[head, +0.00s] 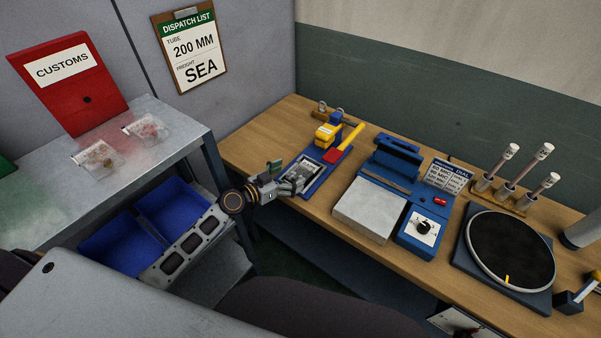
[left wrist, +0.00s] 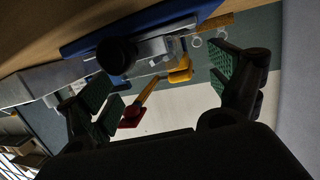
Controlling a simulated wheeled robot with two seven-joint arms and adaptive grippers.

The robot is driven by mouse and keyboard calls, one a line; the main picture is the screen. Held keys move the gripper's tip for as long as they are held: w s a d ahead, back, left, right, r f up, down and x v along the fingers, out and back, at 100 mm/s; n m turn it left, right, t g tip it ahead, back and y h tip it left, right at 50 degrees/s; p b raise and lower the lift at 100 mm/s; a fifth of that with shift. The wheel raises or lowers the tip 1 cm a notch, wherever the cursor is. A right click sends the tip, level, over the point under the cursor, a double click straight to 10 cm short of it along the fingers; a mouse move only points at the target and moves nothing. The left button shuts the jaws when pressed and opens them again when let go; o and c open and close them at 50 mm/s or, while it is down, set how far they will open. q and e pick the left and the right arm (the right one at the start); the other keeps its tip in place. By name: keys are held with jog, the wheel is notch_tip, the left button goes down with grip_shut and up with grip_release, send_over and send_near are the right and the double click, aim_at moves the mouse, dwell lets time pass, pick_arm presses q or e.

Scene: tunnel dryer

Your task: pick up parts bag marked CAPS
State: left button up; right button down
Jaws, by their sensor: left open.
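A small clear parts bag (head: 302,172) with dark contents lies on a blue board (head: 315,186) on the wooden bench. Its label is too small to read. Two more clear bags, one with brownish contents (head: 100,158) and one with reddish contents (head: 147,128), lie on the metal shelf at left; no CAPS marking is legible on them. My left gripper (head: 285,179) is open at the left edge of the board, close beside the bag. In the left wrist view its green-padded fingers (left wrist: 162,78) are apart, with clear material (left wrist: 155,50) beyond them. My right gripper is not in view.
A yellow block (head: 327,133) and a red-and-yellow tool (head: 343,145) are at the board's far end. A blue sealer-like device (head: 418,225) stands right of it, then a black round plate (head: 510,248). Blue bins (head: 172,208) sit under the metal shelf.

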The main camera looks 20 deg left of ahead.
aim_at(299, 171)
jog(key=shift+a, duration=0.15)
pick_arm(q)
jog(key=shift+w+d+f, duration=0.1)
jog(key=shift+w+d, duration=0.1)
jog(key=shift+w, duration=0.2)
jog(key=shift+w+d+f+p, duration=0.1)
jog(key=shift+w+d+p, duration=0.25)
jog(key=shift+w, duration=0.2)
jog(key=shift+x, duration=1.05)
jog(key=shift+w+d+f, duration=0.2)
jog(key=shift+w+d, duration=0.1)
jog(key=shift+w, duration=0.15)
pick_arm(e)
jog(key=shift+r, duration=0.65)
pick_arm(q)
jog(key=shift+c, duration=0.3)
jog(key=c, duration=1.4)
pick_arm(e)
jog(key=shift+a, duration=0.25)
pick_arm(q)
jog(key=shift+o, duration=0.2)
